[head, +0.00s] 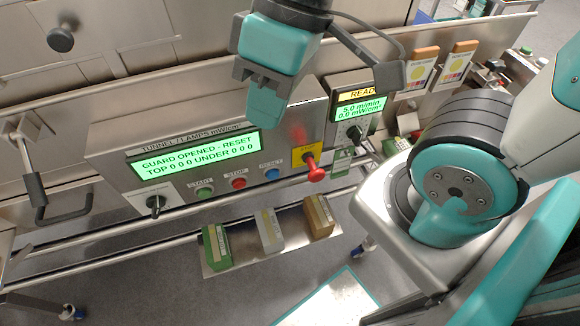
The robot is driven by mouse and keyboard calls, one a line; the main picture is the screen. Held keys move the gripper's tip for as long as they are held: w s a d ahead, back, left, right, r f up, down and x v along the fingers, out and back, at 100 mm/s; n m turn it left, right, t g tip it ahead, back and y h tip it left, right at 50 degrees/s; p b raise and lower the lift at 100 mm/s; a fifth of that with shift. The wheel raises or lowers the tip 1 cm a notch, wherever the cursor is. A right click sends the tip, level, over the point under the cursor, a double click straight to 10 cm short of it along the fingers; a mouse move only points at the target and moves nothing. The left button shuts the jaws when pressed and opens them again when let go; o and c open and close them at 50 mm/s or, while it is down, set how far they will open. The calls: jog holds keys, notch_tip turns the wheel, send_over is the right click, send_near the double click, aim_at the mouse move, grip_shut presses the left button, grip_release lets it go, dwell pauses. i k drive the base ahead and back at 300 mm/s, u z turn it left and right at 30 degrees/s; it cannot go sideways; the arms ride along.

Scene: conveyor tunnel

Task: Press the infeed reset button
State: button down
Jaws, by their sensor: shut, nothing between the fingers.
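A steel control panel (115,165) labelled for tunnel and lamps faces me. No label saying infeed is readable. My gripper (264,116) is shut and empty, above the blue button in the picture and covering part of the panel's top. Its distance from the panel is hard to judge.
A red mushroom button (316,174) on a yellow plate juts out right of the blue button. A key switch (155,204) is at the panel's left. A tray (213,267) with several small blocks hangs below. A second display box (338,92) stands right.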

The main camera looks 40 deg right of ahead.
aim_at(273, 174)
jog(key=z, duration=2.85)
jog(key=k, duration=1.15)
jog(key=u, duration=0.6)
